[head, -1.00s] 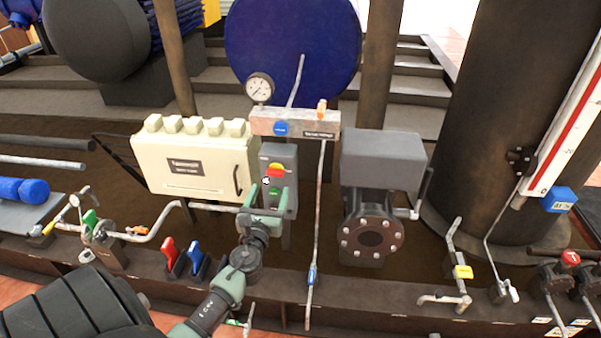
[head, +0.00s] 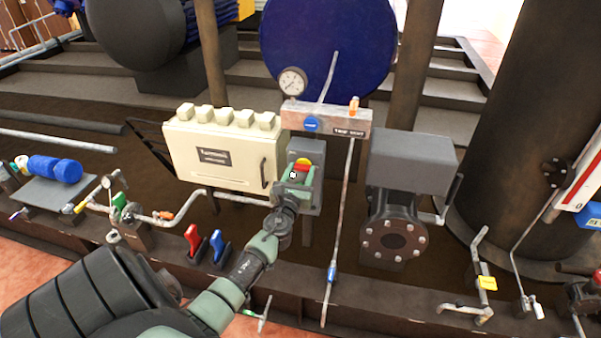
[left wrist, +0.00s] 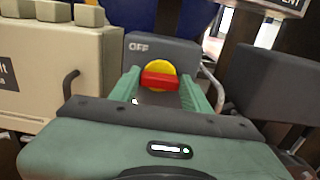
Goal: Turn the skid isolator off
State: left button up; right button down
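The skid isolator is a grey box (head: 305,148) with a red handle on a yellow disc (head: 303,163). It stands just right of the cream junction box. In the left wrist view the red handle (left wrist: 160,80) lies roughly level across the yellow disc (left wrist: 163,68), and the box (left wrist: 180,50) shows the word OFF at its upper left. My left gripper (head: 301,174) is in front of the box. Its two green fingers (left wrist: 166,88) are apart, on either side of the handle; I cannot tell whether they touch it. My right gripper is not in view.
The cream junction box (head: 225,160) with a side handle stands close on the left. A pipe with a blue tag (head: 331,272) rises on the right, beside a grey flanged unit (head: 410,165).

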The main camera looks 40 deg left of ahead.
pick_arm(q)
jog(key=c, duration=0.4)
jog(key=shift+c, duration=0.2)
jog(key=n+b, duration=0.1)
jog(key=n, duration=0.3)
jog(key=shift+a+f+b, duration=0.1)
jog(key=shift+f+b, duration=0.05)
jog(key=shift+b, duration=0.15)
jog(key=n+b, duration=0.1)
jog(key=n, duration=0.3)
jog(key=shift+n, duration=0.3)
jog(key=n+b, duration=0.1)
jog(key=n, duration=0.3)
jog(key=shift+s, duration=0.1)
jog(key=shift+a+f+n+b, duration=0.1)
jog(key=shift+n+b, duration=0.25)
jog(key=shift+n, duration=2.15)
